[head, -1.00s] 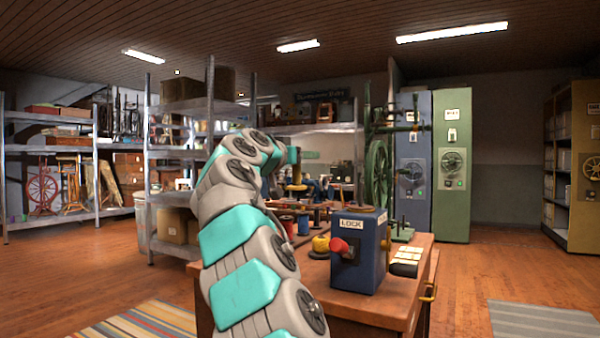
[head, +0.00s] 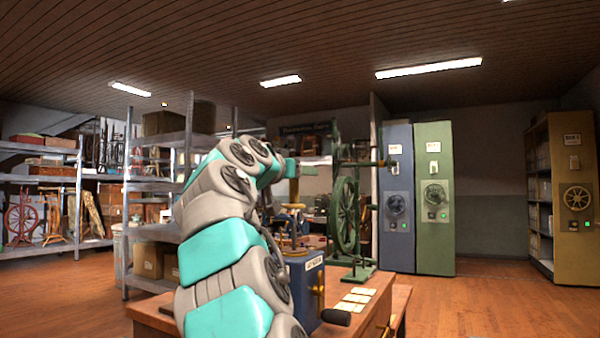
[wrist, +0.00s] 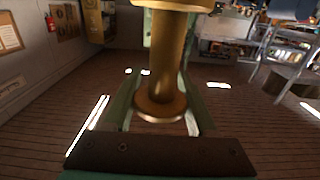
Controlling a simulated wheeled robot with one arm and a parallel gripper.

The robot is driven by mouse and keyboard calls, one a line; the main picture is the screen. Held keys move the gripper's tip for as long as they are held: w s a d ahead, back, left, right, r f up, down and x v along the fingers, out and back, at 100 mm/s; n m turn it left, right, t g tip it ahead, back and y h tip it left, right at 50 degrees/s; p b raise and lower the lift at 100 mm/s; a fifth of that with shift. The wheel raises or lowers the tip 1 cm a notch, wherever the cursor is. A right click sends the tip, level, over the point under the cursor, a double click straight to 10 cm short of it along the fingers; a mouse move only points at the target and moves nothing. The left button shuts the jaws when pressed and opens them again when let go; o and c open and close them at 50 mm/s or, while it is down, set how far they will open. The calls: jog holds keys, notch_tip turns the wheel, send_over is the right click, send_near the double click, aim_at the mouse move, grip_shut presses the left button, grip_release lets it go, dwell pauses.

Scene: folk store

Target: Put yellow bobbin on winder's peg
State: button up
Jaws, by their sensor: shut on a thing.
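My gripper (wrist: 165,55) is shut on the yellow bobbin (wrist: 167,65), which looks brass-coloured with a round flange in the wrist view. In the head view the bobbin (head: 293,208) hangs below my gripper (head: 291,190), above the table. The winder, a blue box (head: 312,280) with a label and a black-handled crank, stands on the table beneath it, partly hidden by my arm. I cannot make out its peg clearly, or whether the bobbin touches it.
A green wheeled machine (head: 346,225) stands just behind the box. Pale cards (head: 356,297) lie on the wooden table (head: 375,318). Metal shelves (head: 155,185) stand at left. Blue (head: 398,235) and green (head: 434,240) cabinets stand behind. The floor at right is clear.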

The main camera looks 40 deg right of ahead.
jog(key=shift+f+b, duration=0.4)
jog(key=shift+f, duration=0.4)
jog(key=shift+f+b, duration=0.3)
jog(key=shift+b, duration=0.1)
dwell(0.4)
jog(key=shift+f+b, duration=3.3)
jog(key=shift+f, duration=0.1)
jog(key=o, duration=1.4)
jog(key=shift+v, duration=3.9)
